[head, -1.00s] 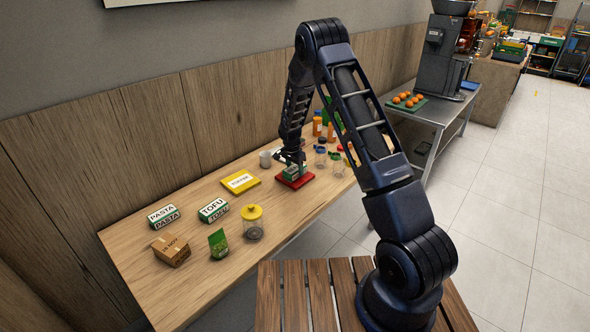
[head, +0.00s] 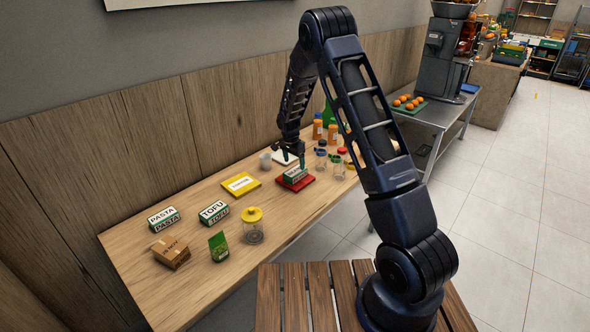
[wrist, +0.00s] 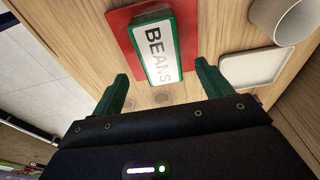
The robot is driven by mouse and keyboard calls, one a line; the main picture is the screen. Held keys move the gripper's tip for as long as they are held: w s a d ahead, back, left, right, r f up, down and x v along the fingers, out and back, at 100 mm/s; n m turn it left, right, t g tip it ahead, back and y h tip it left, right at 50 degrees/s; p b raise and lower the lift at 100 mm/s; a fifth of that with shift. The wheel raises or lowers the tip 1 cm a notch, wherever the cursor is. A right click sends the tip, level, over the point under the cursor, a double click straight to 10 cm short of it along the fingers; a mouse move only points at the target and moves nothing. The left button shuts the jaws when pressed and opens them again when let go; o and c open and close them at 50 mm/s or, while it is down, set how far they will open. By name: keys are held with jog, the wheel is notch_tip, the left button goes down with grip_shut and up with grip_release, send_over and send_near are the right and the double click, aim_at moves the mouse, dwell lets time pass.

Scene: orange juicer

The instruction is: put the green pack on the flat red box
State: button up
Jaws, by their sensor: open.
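The green pack (head: 294,174), a small box with a white label, lies on the flat red box (head: 306,184) on the wooden table. In the wrist view the pack (wrist: 157,50) has a white face reading BEANS and rests on the red box (wrist: 119,19), which shows around it. My gripper (head: 292,161) is open and empty, just above and behind the pack. In the wrist view its two green fingers (wrist: 160,85) are spread apart, clear of the pack.
A yellow box (head: 241,184) lies left of the red box. A white tray (wrist: 257,68) and a cup (wrist: 284,18) are close by. Jars and orange bottles (head: 332,133) stand to the right. TOFU (head: 213,212) and PASTA (head: 163,219) packs are at the left.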

notch_tip(320, 180, up, 6)
notch_tip(320, 180, up, 14)
jog(key=r+n+y, duration=0.1)
jog(key=n, duration=0.1)
send_over(293, 172)
jog(key=s+d, duration=0.7)
jog(key=d, duration=0.1)
jog(key=s+d+r+n+t, duration=0.1)
jog(key=s+d+r+n, duration=0.1)
jog(key=s+d+r, duration=0.65)
jog(key=s+d+r+n, duration=0.1)
jog(key=s+d+r, duration=0.1)
jog(key=s, duration=0.7)
jog(key=s+d+r+n+t, duration=0.1)
jog(key=s+d+n, duration=0.1)
jog(key=s, duration=0.8)
jog(key=s+d+r+n+t, duration=0.1)
jog(key=s+d+r+n, duration=0.1)
jog(key=s, duration=0.8)
jog(key=shift+d+r, duration=0.35)
jog(key=shift+d, duration=0.05)
